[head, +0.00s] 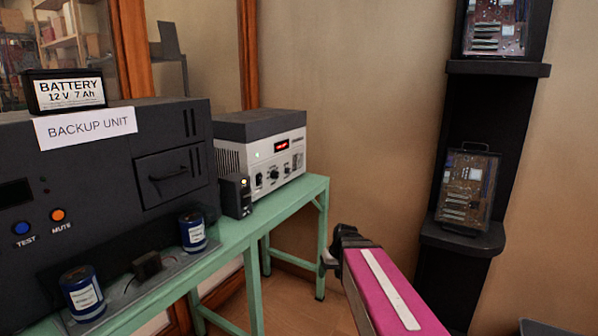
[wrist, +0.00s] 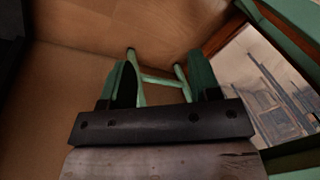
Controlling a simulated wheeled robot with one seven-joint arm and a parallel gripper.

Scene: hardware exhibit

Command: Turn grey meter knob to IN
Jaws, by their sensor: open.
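The grey and white meter (head: 262,152) stands on the green table at the middle of the head view, with a red lit display and several small dark knobs on its front. Which one is the grey knob, and where it points, is too small to tell. My gripper (head: 335,250) is in front of and to the right of the table, apart from the meter. In the wrist view my gripper (wrist: 163,90) shows its two fingers spread, with nothing between them but the floor and green table legs beyond.
A dark backup unit (head: 95,170) with a battery (head: 64,92) on top fills the left. Blue capacitors (head: 193,231) and a small black box (head: 235,196) stand on the green table (head: 312,187). A black shelf (head: 478,150) with circuit boards stands at right.

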